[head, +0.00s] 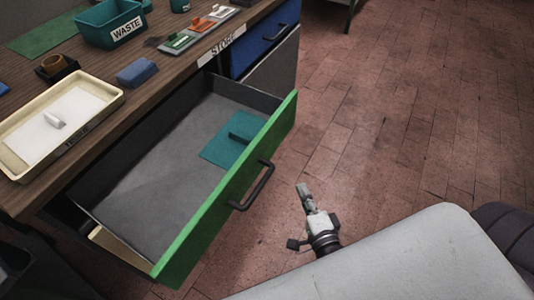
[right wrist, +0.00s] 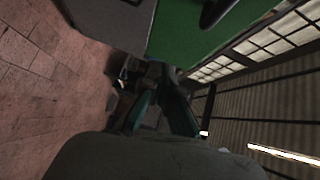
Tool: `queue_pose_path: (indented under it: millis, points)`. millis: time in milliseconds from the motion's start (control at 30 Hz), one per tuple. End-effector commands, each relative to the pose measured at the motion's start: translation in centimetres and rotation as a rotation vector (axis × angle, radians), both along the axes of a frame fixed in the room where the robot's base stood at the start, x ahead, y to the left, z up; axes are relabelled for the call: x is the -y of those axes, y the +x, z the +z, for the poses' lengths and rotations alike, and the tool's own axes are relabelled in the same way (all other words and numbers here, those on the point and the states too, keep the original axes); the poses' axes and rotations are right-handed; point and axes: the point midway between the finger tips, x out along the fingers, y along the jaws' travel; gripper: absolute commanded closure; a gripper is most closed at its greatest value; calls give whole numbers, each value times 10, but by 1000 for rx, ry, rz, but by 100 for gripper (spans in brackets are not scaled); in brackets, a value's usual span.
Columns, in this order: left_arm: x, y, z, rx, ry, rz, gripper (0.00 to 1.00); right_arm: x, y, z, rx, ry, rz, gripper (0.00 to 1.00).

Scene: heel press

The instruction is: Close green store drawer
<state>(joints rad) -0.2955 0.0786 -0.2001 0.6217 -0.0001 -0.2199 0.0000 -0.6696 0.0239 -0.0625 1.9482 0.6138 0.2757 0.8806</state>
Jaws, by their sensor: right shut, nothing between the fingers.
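The green store drawer (head: 203,240) is pulled far out from under the wooden bench in the head view. Its dark bar handle (head: 262,188) is on the outer face. A teal flat piece with a dark bar (head: 222,155) lies inside it. My right gripper (head: 303,190) is shut and empty, to the right of the handle and apart from it in the picture. In the right wrist view, the green front (right wrist: 205,35) and part of the black handle (right wrist: 213,12) show above the gripper's fingers (right wrist: 165,90). My left gripper is not in view.
The bench top (head: 155,95) holds a cream tray (head: 110,92), a teal waste bin (head: 88,34), a blue block (head: 137,71) and small tools. A blue drawer (head: 262,50) behind the green one looks shut. Open brick floor (head: 420,120) lies to the right.

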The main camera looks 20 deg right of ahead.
Motion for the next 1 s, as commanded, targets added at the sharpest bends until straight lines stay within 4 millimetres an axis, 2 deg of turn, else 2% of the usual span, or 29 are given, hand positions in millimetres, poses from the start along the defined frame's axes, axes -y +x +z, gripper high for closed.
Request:
queue_pose_path:
  millis: [33, 100, 267, 700, 1000]
  points:
    - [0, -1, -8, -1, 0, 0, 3, 4, 0, 8, 35, 35, -16, 100]
    - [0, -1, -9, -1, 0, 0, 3, 7, 0, 20, 67, 69, -31, 100]
    - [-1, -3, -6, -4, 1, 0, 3, 10, 12, 28, 82, 82, -37, 100]
    - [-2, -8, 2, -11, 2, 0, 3, 20, 101, 28, 80, 78, -34, 100]
    - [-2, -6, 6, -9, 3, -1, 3, -2, 128, 26, 76, 77, -34, 100]
